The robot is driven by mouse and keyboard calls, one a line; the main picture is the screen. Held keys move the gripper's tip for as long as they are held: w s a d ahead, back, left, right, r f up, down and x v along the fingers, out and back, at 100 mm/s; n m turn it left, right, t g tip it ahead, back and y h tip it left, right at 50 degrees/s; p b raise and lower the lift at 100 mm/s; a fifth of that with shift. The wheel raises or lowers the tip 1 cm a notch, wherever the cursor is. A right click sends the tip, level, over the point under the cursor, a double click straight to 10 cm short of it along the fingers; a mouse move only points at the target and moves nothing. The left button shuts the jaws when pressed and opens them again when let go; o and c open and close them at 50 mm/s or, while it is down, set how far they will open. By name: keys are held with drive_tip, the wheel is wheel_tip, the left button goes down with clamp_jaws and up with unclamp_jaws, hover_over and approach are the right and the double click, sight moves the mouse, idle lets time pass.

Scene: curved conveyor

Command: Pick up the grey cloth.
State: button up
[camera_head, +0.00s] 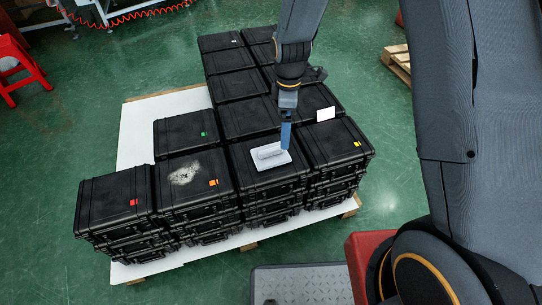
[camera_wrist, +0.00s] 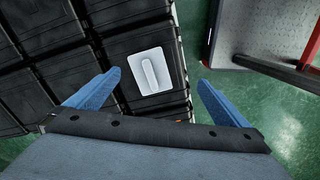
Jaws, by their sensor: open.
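The grey cloth (camera_head: 270,155) looks like a pale grey rectangular pad with a raised ridge along its middle. It lies flat on top of a black case in the front part of the stack. In the wrist view the cloth (camera_wrist: 151,72) lies between the lines of the two blue fingers, its ridge running lengthwise. My gripper (camera_head: 286,146) is above the cloth's right side in the head view, pointing down. In the wrist view my gripper (camera_wrist: 159,78) is open, with nothing between its fingers. The height gap to the cloth is hard to tell.
Black cases (camera_head: 115,200) stand stacked on a white-topped pallet (camera_head: 135,135). A whitish patch (camera_head: 186,173) marks the case left of the cloth. A white card (camera_head: 325,114) is at the right. A red stool (camera_head: 18,65) and a wooden pallet (camera_head: 397,62) stand farther off.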

sight(271, 149)
drive_tip(key=w+a+f+n, duration=0.1)
drive_tip(key=f, duration=0.1)
drive_tip(key=w+a+f+n, duration=0.1)
drive_tip(key=a+f+n, duration=0.1)
drive_tip(key=f, duration=0.1)
drive_tip(key=w+a+f+n, duration=0.1)
drive_tip(key=f, duration=0.1)
drive_tip(key=shift+a+f+n, duration=0.25)
drive_tip(key=shift+f+n, duration=0.15)
drive_tip(key=shift+a+f, duration=0.1)
drive_tip(key=shift+f, duration=0.7)
drive_tip(key=f, duration=0.5)
drive_tip(key=shift+s+f, duration=0.3)
drive_tip(key=shift+f+p, duration=0.3)
drive_tip(key=shift+f, duration=0.1)
drive_tip(key=c, duration=1.1)
drive_tip(key=shift+r, duration=0.1)
wheel_tip(271, 149, up, 10)
drive_tip(key=shift+f+b, duration=0.1)
drive_tip(key=shift+b, duration=0.3)
